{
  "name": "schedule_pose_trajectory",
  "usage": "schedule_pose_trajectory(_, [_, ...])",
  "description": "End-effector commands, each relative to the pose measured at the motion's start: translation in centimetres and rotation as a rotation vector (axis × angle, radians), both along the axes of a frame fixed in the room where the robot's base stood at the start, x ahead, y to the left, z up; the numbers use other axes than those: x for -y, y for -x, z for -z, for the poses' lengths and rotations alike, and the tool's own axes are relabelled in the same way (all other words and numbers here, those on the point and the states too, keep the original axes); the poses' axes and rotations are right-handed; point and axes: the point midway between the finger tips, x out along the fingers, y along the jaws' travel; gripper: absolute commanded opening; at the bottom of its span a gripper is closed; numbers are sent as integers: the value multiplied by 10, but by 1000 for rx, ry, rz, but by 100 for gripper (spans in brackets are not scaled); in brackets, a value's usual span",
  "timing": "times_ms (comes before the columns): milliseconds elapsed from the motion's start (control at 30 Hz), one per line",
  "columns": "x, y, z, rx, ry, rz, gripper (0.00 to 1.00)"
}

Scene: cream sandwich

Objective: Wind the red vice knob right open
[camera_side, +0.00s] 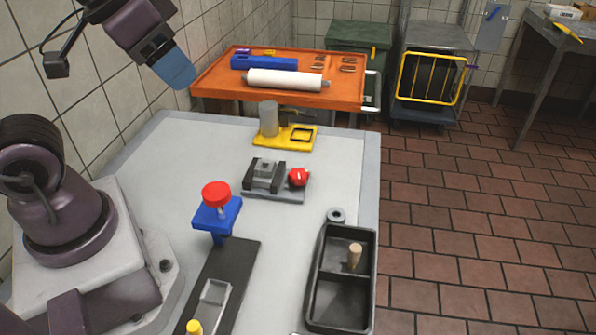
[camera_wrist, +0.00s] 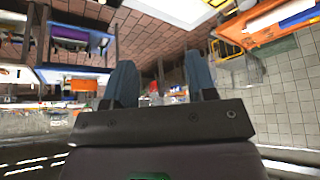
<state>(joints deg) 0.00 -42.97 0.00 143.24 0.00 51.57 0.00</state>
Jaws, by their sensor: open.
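The vice (camera_side: 266,176) is a small grey and black block on a grey base in the middle of the table. Its red knob (camera_side: 298,177) is on the right side of it, with a small white mark. My gripper (camera_side: 178,74) is high at the upper left of the side view, well above and away from the vice. In the wrist view my gripper's two blue fingers (camera_wrist: 162,84) stand wide apart with nothing between them. The vice does not show clearly in the wrist view. The gap between the vice jaws is too small to judge.
A blue stand with a red button top (camera_side: 216,195) stands in front of the vice. A yellow fixture with a grey cylinder (camera_side: 270,122) is behind it. An orange cart (camera_side: 215,85) is behind the table.

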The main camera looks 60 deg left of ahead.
Motion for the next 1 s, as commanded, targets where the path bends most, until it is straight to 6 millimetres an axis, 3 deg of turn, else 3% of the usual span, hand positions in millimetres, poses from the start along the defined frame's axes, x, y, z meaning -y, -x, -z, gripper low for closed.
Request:
schedule_pose_trajectory(133, [0, 0, 0, 0, 0, 0, 52])
schedule_pose_trajectory(167, [0, 0, 0, 0, 0, 0, 58])
schedule_pose_trajectory(233, [0, -1, 2, -10, 0, -1, 58])
schedule_pose_trajectory(433, [-4, -17, 27, -159, 5, -16, 58])
schedule_pose_trajectory(667, [-13, -72, 63, -352, -17, 74, 58])
schedule_pose_trajectory(1000, [-33, -160, 152, -520, -110, 536, 58])
